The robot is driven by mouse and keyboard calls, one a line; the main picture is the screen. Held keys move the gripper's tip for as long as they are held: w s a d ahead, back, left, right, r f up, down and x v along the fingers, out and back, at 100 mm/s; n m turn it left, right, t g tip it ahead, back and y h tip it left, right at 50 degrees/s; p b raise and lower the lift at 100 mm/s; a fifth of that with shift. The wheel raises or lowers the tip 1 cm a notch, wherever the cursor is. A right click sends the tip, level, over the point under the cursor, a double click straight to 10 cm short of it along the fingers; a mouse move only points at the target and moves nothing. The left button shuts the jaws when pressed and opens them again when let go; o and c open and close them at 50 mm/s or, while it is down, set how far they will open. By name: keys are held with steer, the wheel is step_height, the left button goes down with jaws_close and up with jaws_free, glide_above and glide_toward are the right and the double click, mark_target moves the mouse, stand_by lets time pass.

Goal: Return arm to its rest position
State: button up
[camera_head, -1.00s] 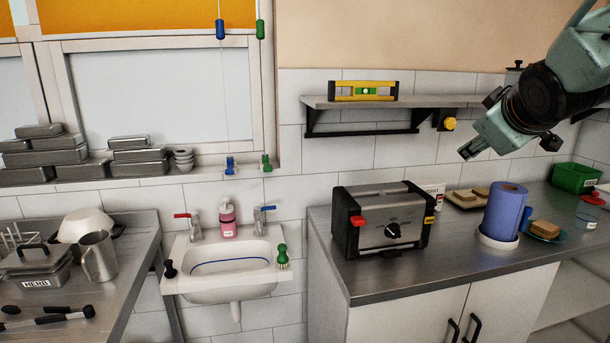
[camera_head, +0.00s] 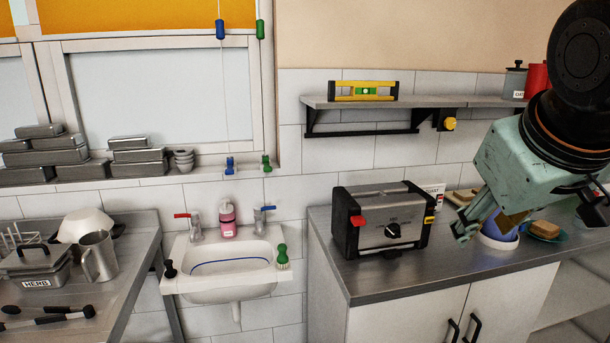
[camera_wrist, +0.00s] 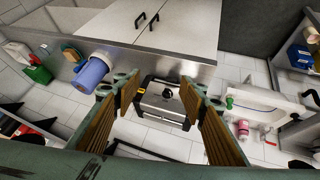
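My gripper (camera_head: 528,224) is in front of the right end of the counter in the head view, fingers pointing down. It hides most of the blue paper roll (camera_head: 500,236). In the wrist view, my gripper (camera_wrist: 160,92) has its two brown-padded fingers wide apart, with nothing between them. The toaster (camera_wrist: 165,104) shows beyond the gap, at a distance. My arm comes in from the upper right of the head view.
The toaster (camera_head: 385,222) stands on the counter (camera_head: 400,275), left of my gripper. A shelf (camera_head: 420,101) with a yellow level (camera_head: 363,91) is on the wall above. The sink (camera_head: 228,272) is further left. The air before the sink is clear.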

steer(key=s+a+f+g+y, duration=0.1)
steer(key=s+a+f, duration=0.2)
steer(key=s, duration=0.7)
steer(key=s+a+f+m+g+y, duration=0.1)
steer(key=s+a+f+g, duration=0.1)
steer(key=s+a, duration=0.3)
steer(key=s+f, duration=0.1)
steer(key=s, duration=0.3)
steer(key=shift+s+a+f+m, duration=0.2)
steer(key=shift+s+a+m, duration=0.1)
steer(key=shift+s+a, duration=0.05)
steer(key=shift+c, duration=0.2)
stand_by(1.5)
